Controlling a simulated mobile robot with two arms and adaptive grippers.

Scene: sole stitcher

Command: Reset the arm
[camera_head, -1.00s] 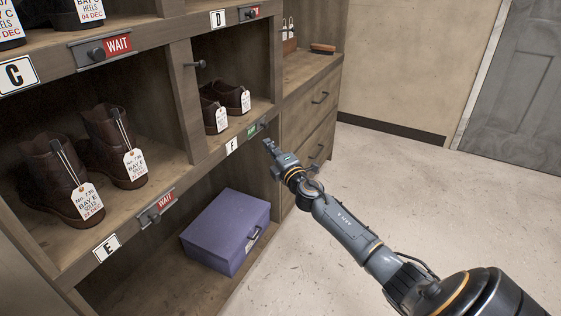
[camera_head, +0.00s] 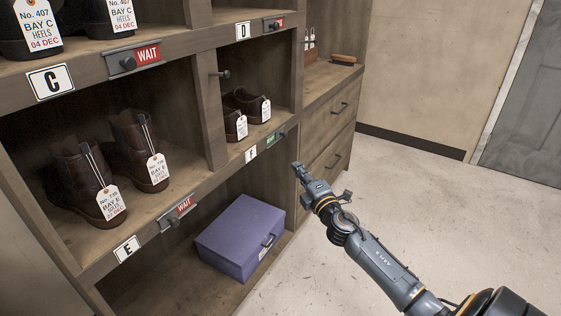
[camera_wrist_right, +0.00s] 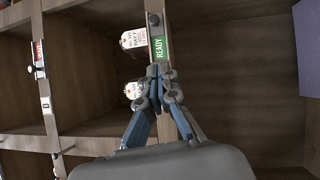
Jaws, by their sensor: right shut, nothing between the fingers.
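My right gripper (camera_head: 297,168) is in the head view, in front of the shelf unit near the bay F slider, at the end of my arm that comes in from the lower right. In the right wrist view its fingers (camera_wrist_right: 160,74) are closed together with nothing between them. The green READY slider (camera_wrist_right: 160,47) lies just beyond the fingertips there; it also shows in the head view (camera_head: 272,138). I cannot tell whether the fingertips touch the shelf edge. My left gripper is not in view.
Brown boots (camera_head: 92,180) with tags stand in bay E, and brown shoes (camera_head: 247,104) in bay F. Red WAIT sliders (camera_head: 184,205) mark other bays. A purple box (camera_head: 235,235) sits on the bottom shelf. Drawers (camera_head: 335,150) stand behind my gripper. The floor (camera_head: 440,210) at right is clear.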

